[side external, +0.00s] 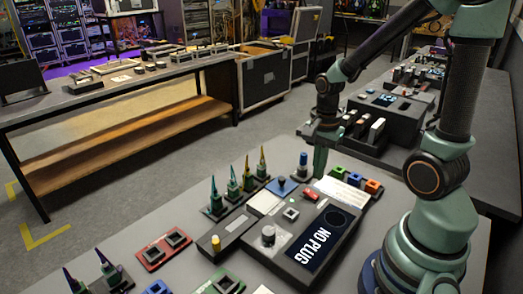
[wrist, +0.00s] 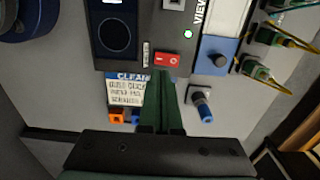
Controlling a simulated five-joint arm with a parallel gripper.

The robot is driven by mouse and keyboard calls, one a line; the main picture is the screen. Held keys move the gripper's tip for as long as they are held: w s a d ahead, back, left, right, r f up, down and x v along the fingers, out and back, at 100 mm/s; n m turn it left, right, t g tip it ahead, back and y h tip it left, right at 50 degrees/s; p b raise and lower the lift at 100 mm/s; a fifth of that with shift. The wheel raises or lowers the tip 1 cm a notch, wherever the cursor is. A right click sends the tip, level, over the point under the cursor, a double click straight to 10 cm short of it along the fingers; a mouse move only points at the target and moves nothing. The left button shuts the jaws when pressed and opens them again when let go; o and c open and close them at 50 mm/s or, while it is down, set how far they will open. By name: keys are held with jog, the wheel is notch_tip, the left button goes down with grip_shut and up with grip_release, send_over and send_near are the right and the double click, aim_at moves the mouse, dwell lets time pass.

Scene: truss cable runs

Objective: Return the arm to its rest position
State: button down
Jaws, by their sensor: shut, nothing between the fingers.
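My gripper (side external: 321,160) hangs down at the end of my green arm, above the far edge of the dark control box. In the wrist view its green fingers (wrist: 161,90) are shut together with nothing between them. The fingertips lie just below the red rocker switch (wrist: 167,59) in that view. Whether they touch anything there I cannot tell. The control box (side external: 306,237) lies on the grey table and its screen reads "NO PLUG".
Green connectors with pointed tips (side external: 233,185) stand left of the box. A blue-topped plug (side external: 303,160) stands near my gripper. Small coloured blocks (side external: 355,179) sit right of it. A red two-socket block (side external: 163,250) lies at front left. A workbench (side external: 110,85) stands across the aisle.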

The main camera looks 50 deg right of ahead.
jog(key=shift+r, duration=0.7)
jog(key=shift+r, duration=0.1)
jog(key=a+r+n+t, duration=0.2)
jog(key=a+r+n, duration=0.2)
jog(key=n, duration=0.5)
jog(key=w+a+r+n+t, duration=0.1)
jog(key=a+r+n+t, duration=0.2)
jog(key=a+r+n, duration=0.2)
notch_tip(320, 180, up, 4)
jog(key=n, duration=0.4)
jog(key=shift+a+f+t, duration=0.25)
jog(key=shift+t, duration=0.05)
